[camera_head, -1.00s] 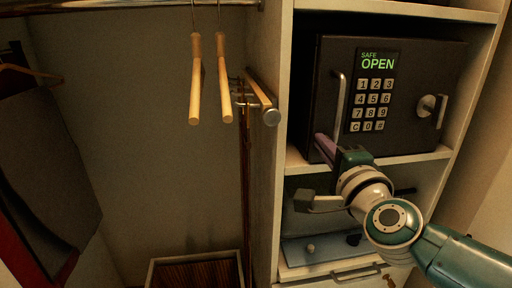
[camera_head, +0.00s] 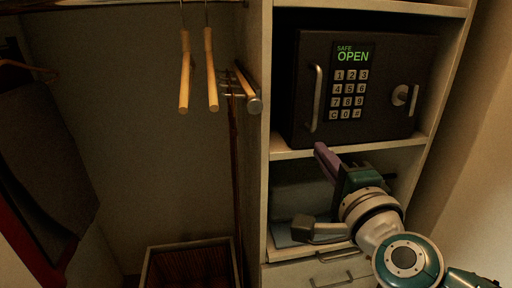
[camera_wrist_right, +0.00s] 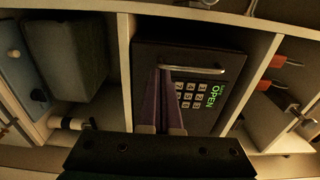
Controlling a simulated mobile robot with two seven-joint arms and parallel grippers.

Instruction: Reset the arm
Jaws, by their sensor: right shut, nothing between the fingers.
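My right gripper (camera_head: 326,158) is in front of the shelf unit, just below the safe, with its purple fingers together and empty. In the right wrist view the fingers (camera_wrist_right: 159,100) point toward the safe, overlapping it in the picture. The dark safe (camera_head: 364,88) stands on the shelf with its door closed or nearly so; its green display reads "SAFE OPEN". The safe also shows in the right wrist view (camera_wrist_right: 222,60). My right arm comes in from the lower right. My left gripper is not seen.
A shelf board (camera_head: 390,145) runs under the safe, with a compartment and a drawer (camera_head: 335,272) below. Wooden hangers (camera_head: 186,80) hang at the left, beside a wall-mounted rack (camera_head: 246,90). A dark garment (camera_head: 45,150) hangs far left. A slatted box (camera_head: 190,262) is on the floor.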

